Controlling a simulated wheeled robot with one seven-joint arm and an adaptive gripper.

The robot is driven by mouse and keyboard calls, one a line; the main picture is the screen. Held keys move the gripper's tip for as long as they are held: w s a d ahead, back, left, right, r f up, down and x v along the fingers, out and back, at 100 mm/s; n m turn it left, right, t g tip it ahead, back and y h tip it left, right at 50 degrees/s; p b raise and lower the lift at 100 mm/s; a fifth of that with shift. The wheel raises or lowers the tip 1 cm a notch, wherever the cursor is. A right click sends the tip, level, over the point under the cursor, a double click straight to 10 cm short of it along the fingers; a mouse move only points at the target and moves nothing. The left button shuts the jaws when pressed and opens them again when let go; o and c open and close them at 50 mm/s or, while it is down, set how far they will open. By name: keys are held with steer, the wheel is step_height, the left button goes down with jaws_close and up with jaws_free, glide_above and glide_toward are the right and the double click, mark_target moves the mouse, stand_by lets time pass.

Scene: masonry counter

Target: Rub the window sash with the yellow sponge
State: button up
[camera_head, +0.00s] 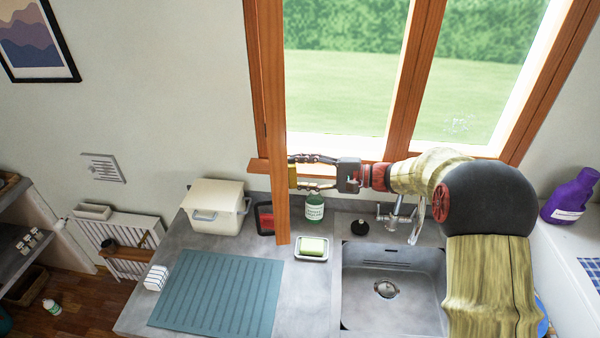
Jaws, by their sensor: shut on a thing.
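The yellow sponge (292,176) is between the fingertips of my gripper (300,173), which is shut on it. The fingers point left, and part of the sponge is hidden by them. The window sash (274,110) is the tall orange-brown wooden piece left of the panes, seen nearly edge-on and reaching down over the counter. The sponge's left side is right beside the sash's lower part and looks to touch it; I cannot tell for certain from this angle. My arm reaches in from the right, above the sink.
Below my gripper stand a green bottle (315,207) and a dish (311,258) with a yellow-green block. The tap (396,213) and sink (385,262) lie under my arm. A cream bread bin (216,205) and a teal mat (220,290) are left. A purple bottle (571,197) stands far right.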

steer(key=shift+s+a+b, duration=0.1)
steer(key=shift+a+b, duration=0.6)
steer(key=shift+a, duration=1.4)
stand_by(0.3)
steer(key=shift+w+a+b, duration=0.2)
steer(key=shift+w+b, duration=0.25)
steer(key=shift+w, duration=1.45)
steer(key=shift+w+a+b, duration=0.2)
steer(key=shift+w+b, duration=0.25)
steer(key=shift+w, duration=1.5)
steer(key=shift+b, duration=0.3)
